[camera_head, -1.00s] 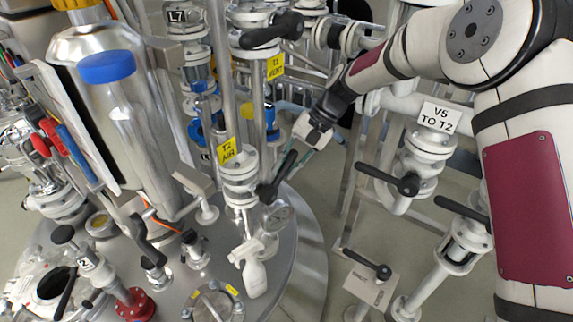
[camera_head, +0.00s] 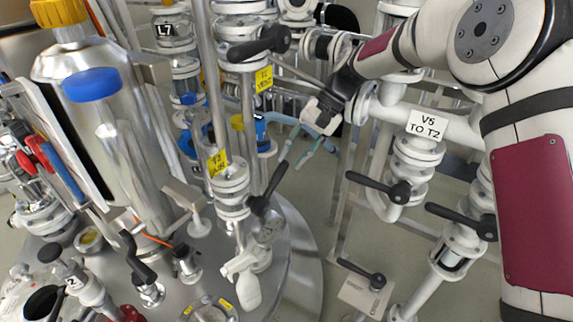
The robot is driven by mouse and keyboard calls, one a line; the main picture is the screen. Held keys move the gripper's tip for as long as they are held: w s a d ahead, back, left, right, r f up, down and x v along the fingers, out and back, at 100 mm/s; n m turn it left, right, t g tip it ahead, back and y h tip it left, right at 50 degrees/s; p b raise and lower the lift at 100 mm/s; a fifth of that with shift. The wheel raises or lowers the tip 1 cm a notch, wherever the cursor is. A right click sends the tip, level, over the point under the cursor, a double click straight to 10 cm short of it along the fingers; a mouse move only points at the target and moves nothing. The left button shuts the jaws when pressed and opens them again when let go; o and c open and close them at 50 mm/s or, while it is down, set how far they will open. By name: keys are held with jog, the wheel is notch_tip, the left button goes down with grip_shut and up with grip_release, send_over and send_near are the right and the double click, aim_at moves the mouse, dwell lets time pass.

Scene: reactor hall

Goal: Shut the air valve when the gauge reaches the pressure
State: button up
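The air valve (camera_head: 231,186) stands on the vessel lid under a yellow tag reading T2 AIR (camera_head: 218,163). Its black lever (camera_head: 271,188) slants up to the right from the valve body. A round gauge (camera_head: 268,230) sits just below the lever, tilted and too small to read. My gripper (camera_head: 294,161) points down and left beside the lever's upper end. Its two fingers look apart with nothing held between them. I cannot tell whether a finger touches the lever.
A valve with a black lever tagged T2 VENT (camera_head: 264,79) is above. The V5 TO T2 pipework (camera_head: 427,124) stands right of my gripper. A blue-capped metal cylinder (camera_head: 105,130) is at left.

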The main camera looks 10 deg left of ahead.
jog(key=shift+d+r, duration=0.1)
jog(key=shift+r, duration=0.05)
jog(key=c, duration=0.6)
jog(key=shift+s+d+r+p, duration=0.15)
jog(key=shift+r+p, duration=0.05)
jog(key=shift+p, duration=0.2)
grip_shut()
jog(key=n+t+h+p, duration=0.2)
jog(key=n+t+p, duration=0.5)
jog(key=n+p, duration=0.6)
send_near(274, 176)
jog(key=shift+n, duration=0.5)
jog(key=shift+b+x, duration=0.5)
jog(key=shift+x, duration=2.65)
